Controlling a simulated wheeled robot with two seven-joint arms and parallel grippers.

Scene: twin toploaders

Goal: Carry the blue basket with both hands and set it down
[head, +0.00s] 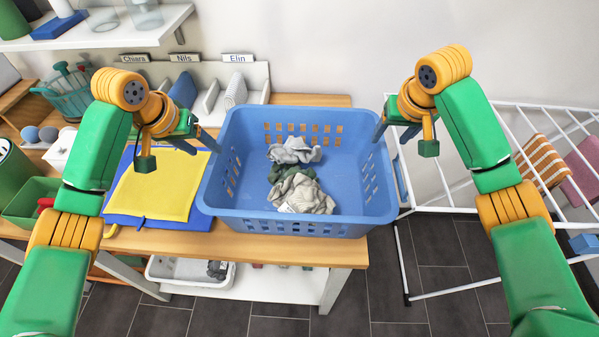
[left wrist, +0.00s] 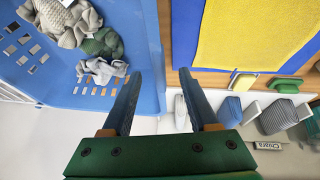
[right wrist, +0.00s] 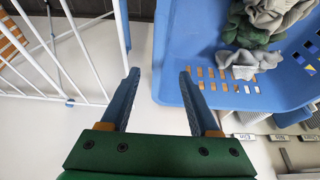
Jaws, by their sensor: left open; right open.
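The blue basket (head: 300,226) stands on the wooden table, its right end reaching past the table's edge. Several grey and dark green cloths (head: 296,180) lie inside it. My left gripper (head: 197,142) is open at the basket's left side; in the left wrist view the basket's side rim (left wrist: 152,60) shows between the fingers (left wrist: 160,75). My right gripper (head: 382,128) is open at the right side; in the right wrist view the rim (right wrist: 163,60) shows between its fingers (right wrist: 159,75). Neither gripper is closed on the basket. I cannot tell how deep the fingers reach.
A yellow cloth (head: 155,187) on a blue one lies left of the basket on the table (head: 250,244). A labelled divider rack (head: 262,78) stands behind. A white drying rack (head: 450,206) with cloths is at the right. A white bin (head: 175,272) sits on the lower shelf.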

